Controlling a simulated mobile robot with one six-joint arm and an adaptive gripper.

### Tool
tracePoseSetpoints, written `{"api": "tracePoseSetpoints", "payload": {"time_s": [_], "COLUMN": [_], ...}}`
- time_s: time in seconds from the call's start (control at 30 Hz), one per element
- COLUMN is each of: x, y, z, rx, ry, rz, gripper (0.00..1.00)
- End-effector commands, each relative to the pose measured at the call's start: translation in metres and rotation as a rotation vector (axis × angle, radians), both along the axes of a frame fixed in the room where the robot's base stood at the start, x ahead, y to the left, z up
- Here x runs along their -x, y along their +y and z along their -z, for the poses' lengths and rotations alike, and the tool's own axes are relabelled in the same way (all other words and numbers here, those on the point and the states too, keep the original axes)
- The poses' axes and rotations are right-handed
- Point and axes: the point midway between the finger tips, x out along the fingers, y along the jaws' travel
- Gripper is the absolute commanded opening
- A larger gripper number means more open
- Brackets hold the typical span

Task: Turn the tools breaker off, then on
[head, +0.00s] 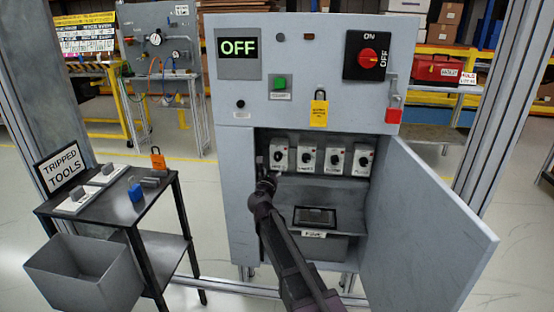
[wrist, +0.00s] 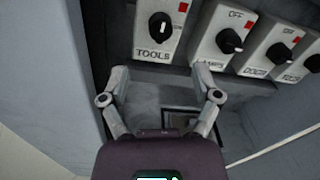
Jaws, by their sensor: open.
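The tools breaker (wrist: 155,48) is a white box labelled TOOLS, with a round black knob (wrist: 161,27) and a red mark beside it. It is leftmost in the breaker row inside the open cabinet, also in the head view (head: 279,146). The white line on its knob looks roughly upright in the wrist view; its ON/OFF lettering is out of frame. My gripper (wrist: 160,84) is open and empty, its two fingers spread below the TOOLS label, apart from the knob. In the head view my gripper (head: 268,180) is just below the tools breaker, partly hidden by my arm.
Other breakers (wrist: 225,40) stand close to the right. The cabinet's left wall (wrist: 60,60) is near my gripper. The open door (head: 430,230) swings out right. Above are an OFF display (head: 238,47) and a red rotary switch (head: 368,55). A black cart (head: 150,205) stands left.

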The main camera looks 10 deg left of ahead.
Motion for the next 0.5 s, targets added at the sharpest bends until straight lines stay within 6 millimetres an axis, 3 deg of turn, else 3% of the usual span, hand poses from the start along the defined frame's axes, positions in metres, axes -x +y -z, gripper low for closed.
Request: {"api": "tracePoseSetpoints", "payload": {"time_s": [0.1, 0.5], "x": [-0.022, -0.078], "y": [-0.001, -0.006], "z": [0.000, 0.000], "rx": [0.000, 0.000], "ry": [-0.001, 0.000], "rz": [0.002, 0.001], "gripper": [0.81, 0.81]}}
